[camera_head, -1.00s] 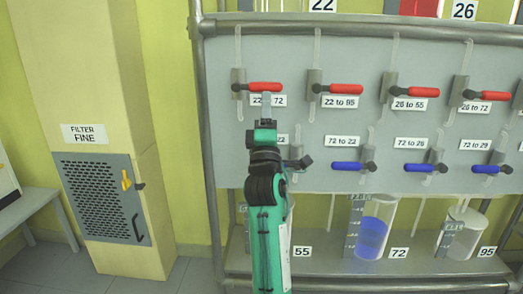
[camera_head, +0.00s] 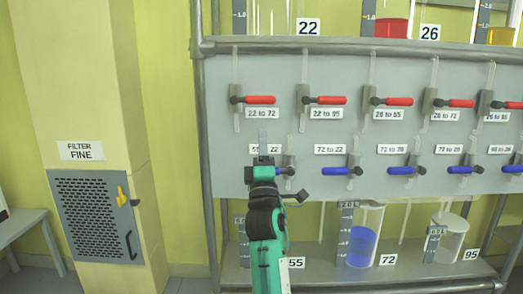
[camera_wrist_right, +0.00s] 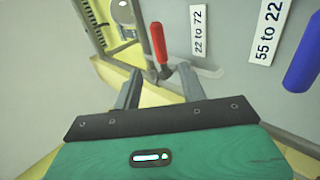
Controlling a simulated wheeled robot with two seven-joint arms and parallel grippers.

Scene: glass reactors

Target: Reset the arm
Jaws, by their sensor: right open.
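My right gripper (camera_head: 263,140) is open and empty in front of the grey valve panel (camera_head: 220,140). In the head view it overlaps the label "55 to 22" (camera_head: 276,149), below the red handle (camera_head: 258,100) of "22 to 72". In the right wrist view the two fingers of the gripper (camera_wrist_right: 160,88) are spread apart. The red handle (camera_wrist_right: 159,42) shows beyond them, with nothing held. The blue handle (camera_head: 288,171) beside the gripper is partly hidden by it. My left gripper is not in view.
More red and blue handles line the panel to the right. A beaker of blue liquid (camera_head: 361,245) stands on the lower shelf at "72", an empty-looking one (camera_head: 449,240) at "95". A filter cabinet (camera_head: 95,215) stands at the left.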

